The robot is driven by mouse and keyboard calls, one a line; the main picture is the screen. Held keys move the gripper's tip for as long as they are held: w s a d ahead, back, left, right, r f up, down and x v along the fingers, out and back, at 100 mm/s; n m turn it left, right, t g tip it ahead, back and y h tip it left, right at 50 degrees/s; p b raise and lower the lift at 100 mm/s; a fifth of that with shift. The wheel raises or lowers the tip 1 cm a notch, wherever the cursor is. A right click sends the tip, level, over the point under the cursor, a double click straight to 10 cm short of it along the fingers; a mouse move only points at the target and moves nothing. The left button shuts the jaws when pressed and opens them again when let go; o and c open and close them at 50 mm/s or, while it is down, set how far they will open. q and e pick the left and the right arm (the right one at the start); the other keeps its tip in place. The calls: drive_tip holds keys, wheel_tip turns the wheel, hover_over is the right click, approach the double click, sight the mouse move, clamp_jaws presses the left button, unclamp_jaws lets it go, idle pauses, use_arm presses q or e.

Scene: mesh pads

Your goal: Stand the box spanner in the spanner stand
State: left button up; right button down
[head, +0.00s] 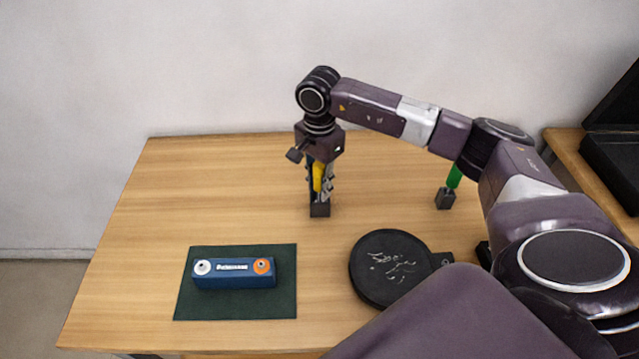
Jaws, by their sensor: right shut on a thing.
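My right gripper (320,188) points down over the back middle of the table and is shut on an upright yellow-handled tool (318,176), which looks like the box spanner. A small dark block (320,210) is directly below the tool, at the fingertips. The fingers hide the tool's lower end, so I cannot tell whether it is inside the block. A similar dark block (446,199) stands to the right with a green-handled tool (454,176) leaning in it. I cannot tell which block is the spanner stand. My left gripper is not in view.
A blue box (235,280) with a white and an orange knob lies on a dark green mat (240,309) at front left. A round black thing (385,292) with pale marks lies front right, partly behind my arm. The table's (200,185) back left is clear.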

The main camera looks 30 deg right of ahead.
drive_tip(key=c, duration=1.6)
unclamp_jaws()
